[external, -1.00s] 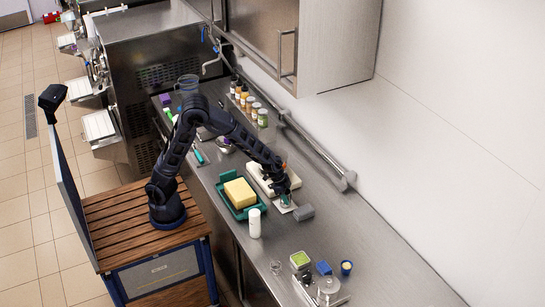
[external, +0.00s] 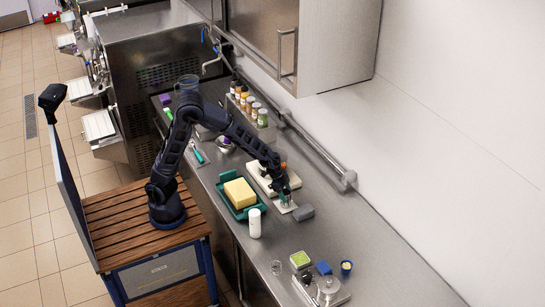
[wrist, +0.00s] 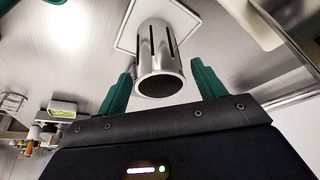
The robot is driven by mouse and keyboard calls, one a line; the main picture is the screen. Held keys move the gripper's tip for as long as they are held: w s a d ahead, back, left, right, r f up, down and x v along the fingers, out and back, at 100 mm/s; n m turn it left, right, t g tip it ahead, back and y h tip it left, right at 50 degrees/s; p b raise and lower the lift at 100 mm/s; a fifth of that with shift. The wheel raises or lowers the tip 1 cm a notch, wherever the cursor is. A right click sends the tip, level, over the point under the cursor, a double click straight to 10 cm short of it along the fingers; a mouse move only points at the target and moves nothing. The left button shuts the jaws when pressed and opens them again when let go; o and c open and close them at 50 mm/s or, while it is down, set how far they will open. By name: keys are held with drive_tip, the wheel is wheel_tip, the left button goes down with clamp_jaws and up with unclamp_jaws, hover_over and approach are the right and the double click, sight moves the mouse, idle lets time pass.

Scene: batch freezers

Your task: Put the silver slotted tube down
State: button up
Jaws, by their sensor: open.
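The silver slotted tube (wrist: 158,62) stands on a pale square plate (wrist: 128,14) in the wrist view, with dark slots in its side and a dark round end facing the camera. My gripper (wrist: 160,85) has its two green fingers apart, one on each side of the tube, with a visible gap on both sides. In the external view my gripper (external: 285,198) is low over the counter, just right of the green tray. The tube is mostly hidden there by the gripper, and the pale plate (external: 283,209) shows under it.
A green tray (external: 226,201) with a yellow block (external: 239,193) lies left of my gripper. A white cylinder (external: 255,223) stands in front, and a grey block (external: 305,211) lies close on the right.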

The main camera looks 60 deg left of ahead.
drive_tip(key=v, duration=1)
drive_tip(key=s+a+r+n, duration=0.4)
drive_tip(key=s+a+r, duration=0.7)
drive_tip(key=s+a, duration=0.3)
drive_tip(key=s+a+r+n+y, duration=0.1)
drive_tip(key=s+a+n, duration=0.1)
drive_tip(key=s+a, duration=0.3)
drive_tip(key=s+a+r+n+t+y, duration=0.1)
drive_tip(key=s+a+r+n+y, duration=0.1)
drive_tip(key=s+a, duration=0.3)
drive_tip(key=s+n, duration=0.1)
drive_tip(key=s, duration=0.3)
drive_tip(key=shift+s, duration=0.4)
